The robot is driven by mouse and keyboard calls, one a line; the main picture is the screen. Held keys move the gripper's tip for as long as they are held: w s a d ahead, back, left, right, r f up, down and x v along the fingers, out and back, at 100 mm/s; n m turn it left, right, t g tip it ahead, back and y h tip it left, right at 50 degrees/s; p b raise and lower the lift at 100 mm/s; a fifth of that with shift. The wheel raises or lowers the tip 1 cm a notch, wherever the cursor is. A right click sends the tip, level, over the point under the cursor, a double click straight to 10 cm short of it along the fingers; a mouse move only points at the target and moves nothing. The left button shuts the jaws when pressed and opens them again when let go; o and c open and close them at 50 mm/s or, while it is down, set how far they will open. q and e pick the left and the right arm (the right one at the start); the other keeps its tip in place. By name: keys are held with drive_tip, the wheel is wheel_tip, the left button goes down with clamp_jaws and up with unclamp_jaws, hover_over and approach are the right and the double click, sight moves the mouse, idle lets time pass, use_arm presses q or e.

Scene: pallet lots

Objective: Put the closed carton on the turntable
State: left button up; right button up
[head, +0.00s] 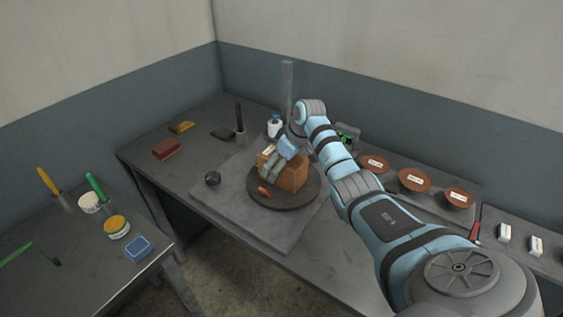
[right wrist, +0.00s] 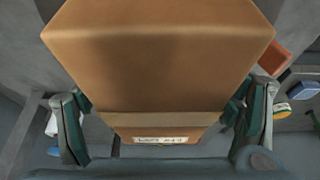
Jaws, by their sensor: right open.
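The brown carton (head: 294,177) sits on the round dark turntable (head: 290,201) on the long grey table, and it looks closed. It fills the middle of the right wrist view (right wrist: 160,70), with a white label on its near end. My right gripper (head: 277,160) reaches down over the carton from above. Its two fingers stand on either side of the carton in the right wrist view, open, with the carton between them. Whether a finger touches it I cannot tell. My left gripper is not in view.
A small orange object (head: 264,193) lies on the turntable before the carton. A white bottle (head: 274,126) and a grey post (head: 287,90) stand behind. Several brown dishes (head: 414,180) stand at right. The table's left front is clear.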

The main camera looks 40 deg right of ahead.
drive_tip(key=p+v, duration=0.1)
drive_tip(key=v, duration=1.1)
drive_tip(key=shift+p, duration=0.3)
drive_tip(key=shift+w, duration=0.1)
